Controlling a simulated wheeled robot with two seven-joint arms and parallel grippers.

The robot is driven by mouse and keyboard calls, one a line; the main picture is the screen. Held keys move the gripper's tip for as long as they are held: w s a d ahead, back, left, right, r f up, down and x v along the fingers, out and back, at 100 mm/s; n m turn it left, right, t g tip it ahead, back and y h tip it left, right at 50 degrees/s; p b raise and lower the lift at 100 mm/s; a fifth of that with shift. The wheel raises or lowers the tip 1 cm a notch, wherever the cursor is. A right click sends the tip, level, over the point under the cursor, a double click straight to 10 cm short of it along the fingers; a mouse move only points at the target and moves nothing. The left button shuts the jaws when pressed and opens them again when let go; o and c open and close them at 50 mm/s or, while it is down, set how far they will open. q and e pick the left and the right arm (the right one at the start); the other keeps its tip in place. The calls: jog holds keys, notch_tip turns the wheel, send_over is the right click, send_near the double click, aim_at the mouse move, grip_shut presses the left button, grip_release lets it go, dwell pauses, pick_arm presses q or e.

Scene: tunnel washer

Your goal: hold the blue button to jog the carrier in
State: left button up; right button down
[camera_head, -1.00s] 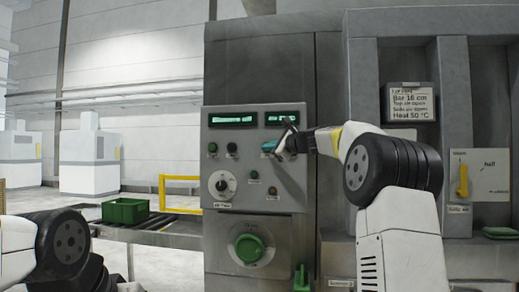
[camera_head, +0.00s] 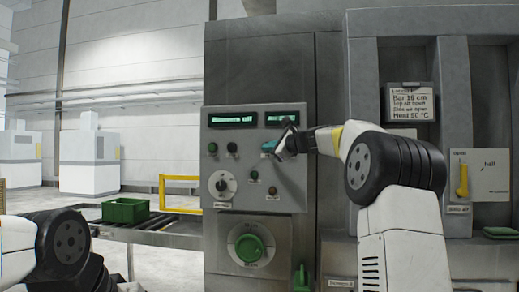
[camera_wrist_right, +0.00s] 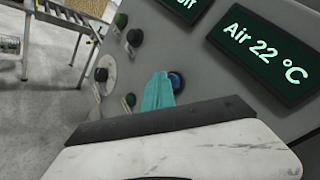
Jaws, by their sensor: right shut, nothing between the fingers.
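The blue button (camera_wrist_right: 177,82) sits on the grey control panel (camera_head: 290,190), below the right green display, and shows in the right wrist view. My right gripper (camera_head: 270,146) is shut, with its teal fingertips (camera_wrist_right: 158,92) at the button and overlapping its left edge in the wrist view. I cannot tell whether the tips touch or press it. In the head view the gripper hides the button. My left arm shows at the lower left, but its gripper fingers are out of view. No carrier can be made out.
Other panel controls are near: small green and dark buttons (camera_head: 212,148), a rotary knob (camera_head: 222,185) and a large green knob (camera_head: 250,248). Two displays (camera_wrist_right: 262,50) sit above. A green crate (camera_head: 125,211) rests on a roller conveyor at left. A yellow switch (camera_head: 462,180) is at right.

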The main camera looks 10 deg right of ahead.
jog(key=shift+s+a, duration=0.2)
jog(key=shift+s, duration=0.45)
jog(key=shift+s+a, duration=0.25)
jog(key=shift+s, duration=0.55)
jog(key=shift+s+a, duration=0.25)
jog(key=shift+s, duration=0.55)
jog(key=shift+s+a, duration=0.25)
jog(key=shift+s, duration=0.55)
jog(key=s+a+f+n+g+h, duration=0.1)
jog(key=s+a+f+n+g, duration=0.15)
jog(key=s+f+n, duration=0.55)
jog(key=s+a+f+n+g, duration=0.25)
jog(key=s+f, duration=0.25)
jog(key=s, duration=0.7)
jog(key=s+d+f+n+g+h, duration=0.2)
jog(key=s+f+n, duration=0.3)
jog(key=s+f, duration=0.4)
jog(key=s+d+f+n+g+h, duration=0.2)
jog(key=s+f+n, duration=0.3)
jog(key=s+f, duration=0.5)
jog(key=shift+s+d+n+h, duration=0.35)
jog(key=shift+s+d+h, duration=0.05)
jog(key=shift+s+d, duration=0.45)
